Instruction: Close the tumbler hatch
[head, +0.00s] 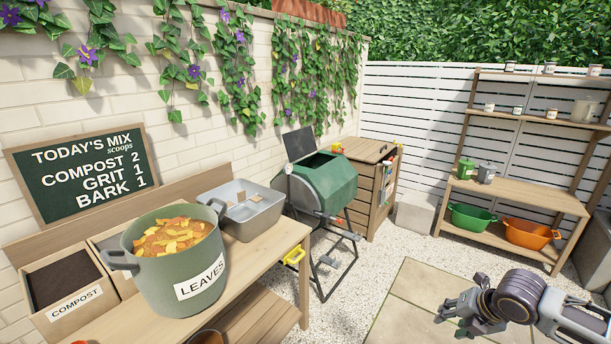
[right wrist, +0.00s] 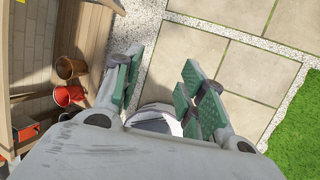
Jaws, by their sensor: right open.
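The green compost tumbler (head: 325,185) stands on a dark metal frame beyond the bench, near the wall. Its dark hatch (head: 299,144) stands raised above the opening, so the tumbler is open. My right gripper (head: 462,316) is at the lower right of the head view, far from the tumbler and over the paving. In the right wrist view its two green-padded fingers (right wrist: 160,88) are spread apart with nothing between them. My left gripper is not in view.
A wooden bench (head: 262,262) holds a leaves pot (head: 178,275), a compost box (head: 72,307) and a grey tub (head: 265,223). A wooden cabinet (head: 362,187) stands right of the tumbler. Shelves (head: 515,195) stand at the right. The paving (head: 410,300) between is clear.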

